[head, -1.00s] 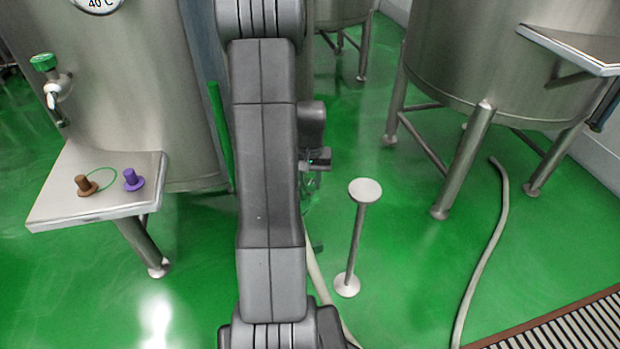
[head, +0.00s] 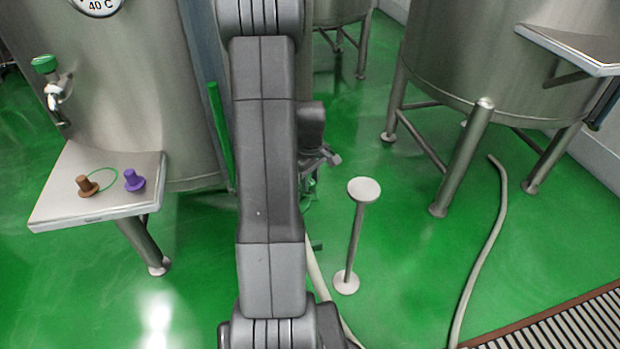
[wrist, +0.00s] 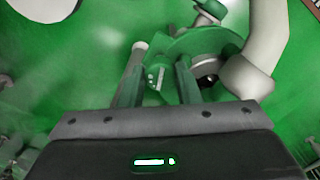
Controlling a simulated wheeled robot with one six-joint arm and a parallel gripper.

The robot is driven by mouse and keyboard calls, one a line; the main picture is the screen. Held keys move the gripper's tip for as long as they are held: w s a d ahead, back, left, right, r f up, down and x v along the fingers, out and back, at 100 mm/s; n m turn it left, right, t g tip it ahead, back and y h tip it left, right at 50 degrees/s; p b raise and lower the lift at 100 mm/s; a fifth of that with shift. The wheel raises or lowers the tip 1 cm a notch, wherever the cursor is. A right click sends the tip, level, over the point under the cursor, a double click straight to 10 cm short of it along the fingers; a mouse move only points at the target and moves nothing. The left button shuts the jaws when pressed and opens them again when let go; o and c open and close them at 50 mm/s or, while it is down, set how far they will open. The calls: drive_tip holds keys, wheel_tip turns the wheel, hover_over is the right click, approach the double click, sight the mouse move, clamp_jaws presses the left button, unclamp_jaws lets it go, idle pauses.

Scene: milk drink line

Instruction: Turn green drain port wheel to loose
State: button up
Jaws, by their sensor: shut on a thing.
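The green drain port wheel (wrist: 208,42) shows in the wrist view, beyond my fingers at the upper right, with a small green-topped part above it. My gripper (wrist: 158,75) has one finger on each side of a small grey-green piece with light marks. This piece looks like part of the wheel's fitting, but the exact contact is hard to see. In the head view my arm hides most of the port. My gripper's end (head: 322,157) just shows at the arm's right side, low over the floor.
A pale hose (wrist: 262,50) bends close beside the wheel on the right. In the head view a round-topped stand (head: 363,190) is right of my arm. A steel shelf (head: 75,205) holds a brown knob (head: 86,185) and a purple knob (head: 134,180). Tank legs stand at right.

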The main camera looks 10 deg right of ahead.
sight(310, 181)
drive_tip(key=shift+n, duration=1.1)
drive_tip(key=o, duration=1)
drive_tip(key=shift+r, duration=0.15)
wheel_tip(310, 181, up, 14)
drive_tip(key=shift+f+p, duration=0.2)
drive_tip(key=shift+p, duration=1)
drive_tip(key=shift+f, duration=0.15)
wheel_tip(310, 181, down, 14)
drive_tip(key=shift+r+b, duration=0.15)
drive_tip(key=shift+b, duration=1)
